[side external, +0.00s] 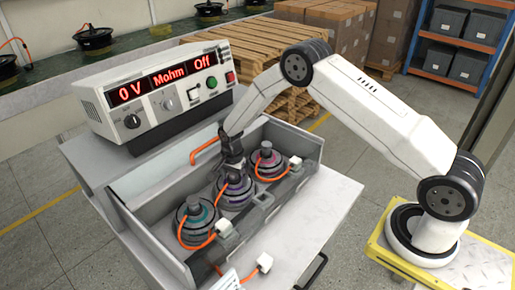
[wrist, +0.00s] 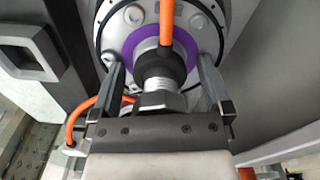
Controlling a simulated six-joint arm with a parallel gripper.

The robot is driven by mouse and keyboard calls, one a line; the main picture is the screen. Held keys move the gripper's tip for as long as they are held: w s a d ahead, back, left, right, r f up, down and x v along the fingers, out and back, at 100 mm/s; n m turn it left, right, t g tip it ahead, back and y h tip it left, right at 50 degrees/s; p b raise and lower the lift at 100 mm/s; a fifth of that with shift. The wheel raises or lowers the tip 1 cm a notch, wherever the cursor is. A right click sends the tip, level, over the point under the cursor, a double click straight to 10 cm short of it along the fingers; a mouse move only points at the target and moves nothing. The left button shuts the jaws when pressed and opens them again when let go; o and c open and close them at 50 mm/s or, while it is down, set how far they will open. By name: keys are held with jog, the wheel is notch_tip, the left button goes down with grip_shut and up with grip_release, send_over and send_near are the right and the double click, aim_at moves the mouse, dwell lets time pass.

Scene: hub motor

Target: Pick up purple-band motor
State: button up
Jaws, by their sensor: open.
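The purple-band motor (side external: 234,191) sits in the middle of a row of three motors in the grey tray. In the wrist view its purple ring (wrist: 126,56) surrounds a dark hub with a threaded metal shaft and an orange cable. My gripper (side external: 233,158) is directly above this motor, pointing down. In the wrist view my gripper (wrist: 163,90) is open, with one finger on each side of the shaft. I cannot tell whether the fingers touch the motor. The motor's top is partly hidden by my gripper in the side view.
A teal-band motor (side external: 195,222) stands to the left and a red-band motor (side external: 267,162) to the right, both close by. Orange cables run to white connectors (side external: 224,229) along the tray's front. The tray's back wall and a tester (side external: 155,91) reading 0 V, Mohm, Off stand behind.

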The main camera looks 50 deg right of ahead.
grip_shut()
jog(key=shift+w+r, duration=0.15)
dwell(0.4)
jog(key=shift+r, duration=0.65)
notch_tip(320, 180, up, 27)
jog(key=shift+f, duration=0.15)
dwell(0.7)
